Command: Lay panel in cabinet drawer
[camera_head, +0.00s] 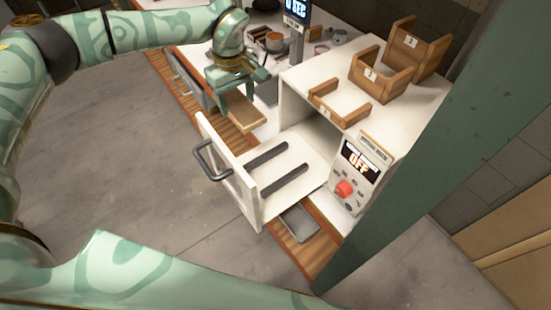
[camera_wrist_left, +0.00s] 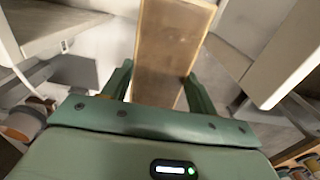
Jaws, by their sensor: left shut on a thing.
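A flat tan wooden panel (camera_head: 244,110) hangs below my left gripper (camera_head: 240,88) in the head view. The left gripper is shut on the panel; in the left wrist view (camera_wrist_left: 160,85) the panel (camera_wrist_left: 172,48) sticks out between the two fingers. The white cabinet (camera_head: 325,128) has its drawer (camera_head: 305,188) pulled out, with a grey handle on the front and two dark strips on its floor. The panel is outside the drawer, to its upper left in the head view. My right gripper is not in view.
Wooden numbered bins (camera_head: 375,74) stand on the cabinet top. A control box with a red knob (camera_head: 344,188) and a display reading OFF sits at the cabinet's right. A green post (camera_head: 420,160) rises at right. Bowls and a scale crowd the counter behind the gripper.

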